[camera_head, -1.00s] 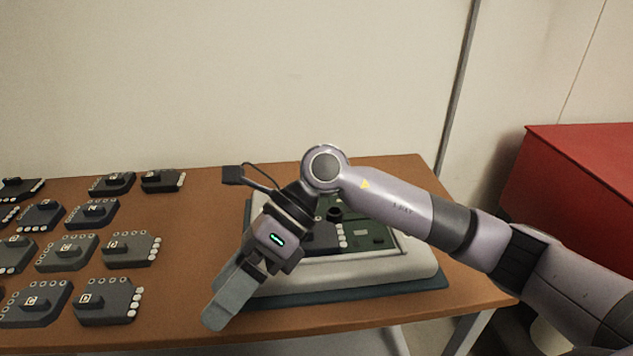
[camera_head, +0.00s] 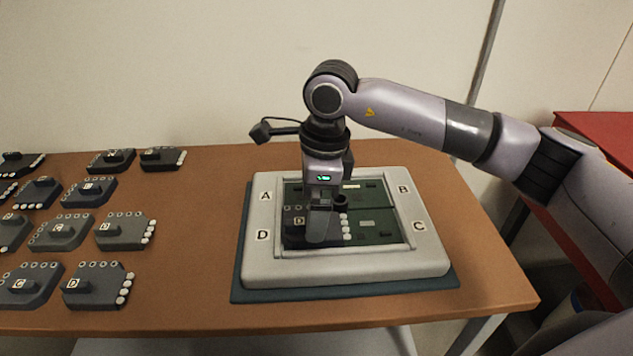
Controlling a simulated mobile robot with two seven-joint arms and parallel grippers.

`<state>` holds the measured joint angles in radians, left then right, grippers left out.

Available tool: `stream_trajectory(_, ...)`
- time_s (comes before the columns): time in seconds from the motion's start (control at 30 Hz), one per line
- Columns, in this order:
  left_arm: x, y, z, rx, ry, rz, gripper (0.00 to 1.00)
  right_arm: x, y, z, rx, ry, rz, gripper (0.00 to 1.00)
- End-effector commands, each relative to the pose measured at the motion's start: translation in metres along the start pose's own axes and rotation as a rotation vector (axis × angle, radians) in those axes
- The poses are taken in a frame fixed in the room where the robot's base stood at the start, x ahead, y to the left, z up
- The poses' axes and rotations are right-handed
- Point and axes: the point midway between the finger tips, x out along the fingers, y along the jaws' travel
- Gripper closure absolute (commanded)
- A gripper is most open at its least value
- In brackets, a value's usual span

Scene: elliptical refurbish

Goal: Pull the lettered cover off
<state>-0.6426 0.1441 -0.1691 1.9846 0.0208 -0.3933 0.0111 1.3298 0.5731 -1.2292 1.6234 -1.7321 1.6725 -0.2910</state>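The lettered cover (camera_head: 350,268) is a pale grey-white rectangular frame on a dark green base, marked A, B, C and D around a central opening. Inside the opening is a green board (camera_head: 372,225) with a dark module labelled D (camera_head: 296,222) at its left front. My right gripper (camera_head: 323,240) points down over the opening, its fingers in front of the D module. The fingers overlap in this view, so their gap and any contact are hidden. My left gripper is not in view.
Several dark lettered modules (camera_head: 124,230) lie in rows on the left of the wooden table (camera_head: 200,215). A bare strip of table separates them from the cover. A wall stands behind, and a red cabinet (camera_head: 590,215) is at the right.

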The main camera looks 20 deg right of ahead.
Motion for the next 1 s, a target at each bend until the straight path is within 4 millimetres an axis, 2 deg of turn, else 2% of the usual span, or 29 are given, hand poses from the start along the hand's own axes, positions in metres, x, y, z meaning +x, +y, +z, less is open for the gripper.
stream_trajectory(0.2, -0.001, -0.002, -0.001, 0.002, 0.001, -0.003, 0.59, 0.017, 0.0, 0.0, 0.0, -0.001, 0.001, 0.0)
stream_trajectory(0.47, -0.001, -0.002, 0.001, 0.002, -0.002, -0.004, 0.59, 0.018, 0.0, 0.001, 0.0, -0.002, 0.0, 0.0)
stream_trajectory(0.6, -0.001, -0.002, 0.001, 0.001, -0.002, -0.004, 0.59, 0.018, 0.0, 0.001, 0.0, -0.002, 0.0, 0.4)
stream_trajectory(0.63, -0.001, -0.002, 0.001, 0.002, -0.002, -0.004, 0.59, 0.018, 0.0, 0.001, 0.0, -0.002, 0.0, 0.4)
stream_trajectory(0.67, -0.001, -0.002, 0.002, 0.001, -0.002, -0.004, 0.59, 0.018, 0.0, 0.001, 0.0, -0.002, 0.0, 0.13)
stream_trajectory(0.8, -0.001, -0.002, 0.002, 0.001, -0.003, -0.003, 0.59, 0.017, 0.0, 0.001, 0.0, -0.002, 0.0, 0.58)
stream_trajectory(0.9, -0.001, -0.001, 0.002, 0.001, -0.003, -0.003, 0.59, 0.017, 0.0, 0.001, 0.0, -0.003, 0.0, 0.85)
stream_trajectory(1.0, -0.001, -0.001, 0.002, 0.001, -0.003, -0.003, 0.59, 0.017, 0.0, 0.001, 0.0, -0.003, 0.0, 0.85)
